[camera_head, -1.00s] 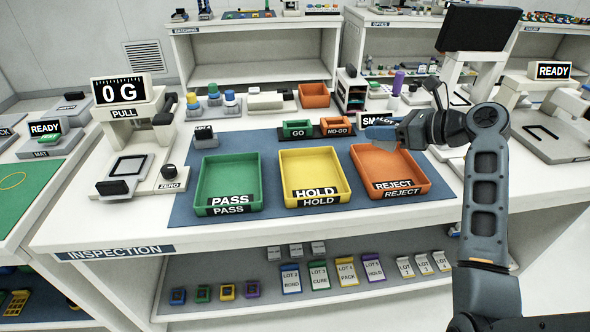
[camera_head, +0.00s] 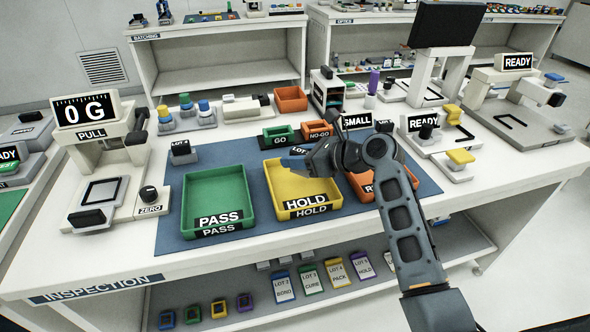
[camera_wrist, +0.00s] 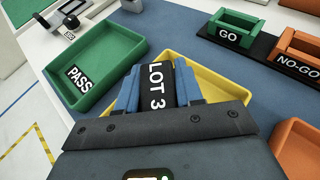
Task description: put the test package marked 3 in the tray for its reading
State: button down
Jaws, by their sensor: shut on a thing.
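My gripper (camera_head: 296,162) is shut on the test package marked LOT 3 (camera_wrist: 158,88), a block with a black label between the blue fingers. It is above the yellow HOLD tray (camera_head: 278,207). The wrist view shows the yellow tray (camera_wrist: 215,73) behind and beneath the held package. The green PASS tray (camera_head: 216,185) stands to the left and its visible floor is bare. The orange REJECT tray (camera_head: 366,190) stands to the right, partly hidden by my arm. The pull gauge display (camera_head: 86,108) reads 0 G.
The green GO block (camera_head: 278,134) and orange NO-GO block (camera_head: 316,129) stand behind the trays. A small LOT-marked stand (camera_head: 182,152) is on the blue mat (camera_head: 174,222) at its back left. READY and SMALL stations stand at right. Labelled lot cards sit on the shelf below.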

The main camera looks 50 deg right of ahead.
aim_at(293, 171)
jog(key=shift+w+a+f, duration=0.1)
jog(key=shift+a+f, duration=0.05)
jog(key=shift+f, duration=1.95)
jog(key=c, duration=0.7)
grip_release()
jog(key=shift+f, duration=0.1)
jog(key=shift+c, duration=0.2)
jog(key=v, duration=1.2)
